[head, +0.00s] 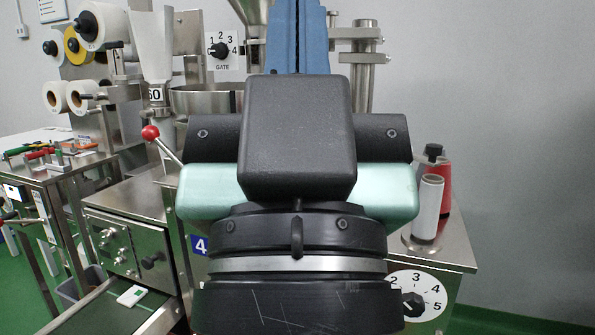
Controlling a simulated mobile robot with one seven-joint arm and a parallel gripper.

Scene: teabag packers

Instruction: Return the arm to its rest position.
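My gripper (298,140) fills the middle of the head view, seen from behind. Its black housing, pale green sides and dark ringed wrist stand upright in front of the packing machine. Its fingers are hidden behind the housing, so I cannot see whether they are open or shut, or whether anything is between them. The wrist runs down out of the bottom of the picture.
Behind my gripper is a steel machine with a gate dial (219,50) and a red-knobbed lever (151,133). A white spool (428,208) stands at right above a numbered dial (414,302). A small packet (131,296) lies on the green belt at lower left.

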